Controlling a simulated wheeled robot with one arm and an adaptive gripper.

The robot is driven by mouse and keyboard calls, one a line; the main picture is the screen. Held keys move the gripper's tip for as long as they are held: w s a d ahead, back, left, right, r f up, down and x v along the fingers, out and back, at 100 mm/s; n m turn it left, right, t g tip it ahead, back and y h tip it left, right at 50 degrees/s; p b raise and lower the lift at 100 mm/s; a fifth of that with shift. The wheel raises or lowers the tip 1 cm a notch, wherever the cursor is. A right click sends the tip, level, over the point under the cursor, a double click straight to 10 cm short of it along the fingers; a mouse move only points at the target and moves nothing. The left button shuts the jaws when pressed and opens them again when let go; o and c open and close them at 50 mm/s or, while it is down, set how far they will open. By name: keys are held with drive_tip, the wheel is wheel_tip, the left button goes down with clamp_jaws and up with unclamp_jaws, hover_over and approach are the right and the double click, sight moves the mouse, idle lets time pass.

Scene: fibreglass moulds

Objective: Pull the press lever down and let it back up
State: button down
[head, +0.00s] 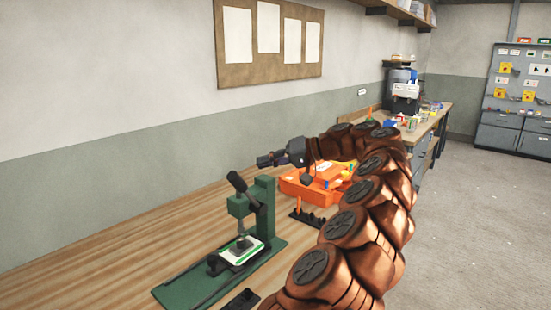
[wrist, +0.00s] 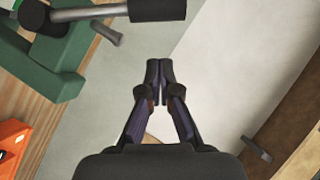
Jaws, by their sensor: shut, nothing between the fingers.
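The green press (head: 264,205) stands on its base plate on the wooden bench. Its lever's black grip (head: 237,181) is raised, tilted up to the left. In the wrist view the black grip (wrist: 157,10) and its grey rod (wrist: 90,13) cross the top edge, just beyond my fingertips, with the green press body (wrist: 45,65) at left. My gripper (head: 261,161) is shut and empty, above and to the right of the grip in the head view. In the wrist view my closed fingertips (wrist: 160,66) appear apart from the grip.
A white piece (head: 232,258) lies under the press ram. An orange box (head: 296,190) and a small black rack (head: 306,219) are to the right, partly behind my arm. A dark flat object (head: 240,299) lies in front. The bench left of the press is clear.

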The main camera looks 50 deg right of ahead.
sight(245, 192)
drive_tip(key=shift+w+a+f+p, duration=0.2)
drive_tip(key=shift+w+a+f, duration=0.15)
drive_tip(key=shift+a, duration=0.25)
drive_tip(key=shift+w+a+f+p, duration=0.3)
drive_tip(key=shift+a+f, duration=0.2)
drive_tip(key=shift+a, duration=0.15)
drive_tip(key=shift+w+a+f+p, duration=0.15)
drive_tip(key=shift+w+a+f, duration=0.2)
drive_tip(key=shift+a, duration=0.25)
drive_tip(key=shift+f, duration=0.1)
